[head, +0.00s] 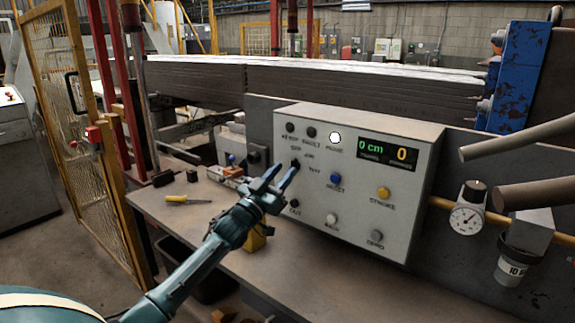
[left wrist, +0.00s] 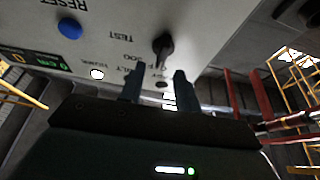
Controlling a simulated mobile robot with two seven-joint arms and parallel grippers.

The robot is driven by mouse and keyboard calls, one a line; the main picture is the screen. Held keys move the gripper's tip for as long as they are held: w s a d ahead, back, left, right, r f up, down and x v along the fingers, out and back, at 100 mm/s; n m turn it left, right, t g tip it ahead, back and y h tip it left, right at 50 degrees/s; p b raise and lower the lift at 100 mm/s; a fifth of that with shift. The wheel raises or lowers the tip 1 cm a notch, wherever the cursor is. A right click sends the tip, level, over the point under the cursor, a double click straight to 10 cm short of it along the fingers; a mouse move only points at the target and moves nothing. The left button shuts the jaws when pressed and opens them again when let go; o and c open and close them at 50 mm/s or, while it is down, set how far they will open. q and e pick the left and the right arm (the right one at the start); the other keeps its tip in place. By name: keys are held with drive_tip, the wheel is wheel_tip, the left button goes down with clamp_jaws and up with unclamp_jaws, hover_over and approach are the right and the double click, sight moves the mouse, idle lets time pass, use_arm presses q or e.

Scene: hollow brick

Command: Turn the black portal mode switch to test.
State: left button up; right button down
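The black mode switch (head: 295,163) is a small knob on the left part of the grey control box (head: 345,215). In the left wrist view the switch (left wrist: 163,46) appears upside down, with its narrow end towards the small lettering below it; the TEST label is off to its left. My left gripper (head: 277,176) is just in front of the box, close to the switch. Its two dark fingers (left wrist: 158,84) are spread with nothing between them, and the switch shows beyond the gap. Contact is not visible. My right gripper is not in view.
The box also carries a blue reset button (head: 335,178), a yellow button (head: 383,193), a lit white lamp (head: 335,138) and a green-and-yellow display (head: 388,153). A yellow screwdriver (head: 187,200) lies on the bench (head: 330,265). A pressure gauge (head: 466,218) is at right.

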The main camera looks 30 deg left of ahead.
use_arm(q)
drive_tip(key=shift+x, duration=1.4)
drive_tip(key=shift+f, duration=0.1)
clamp_jaws()
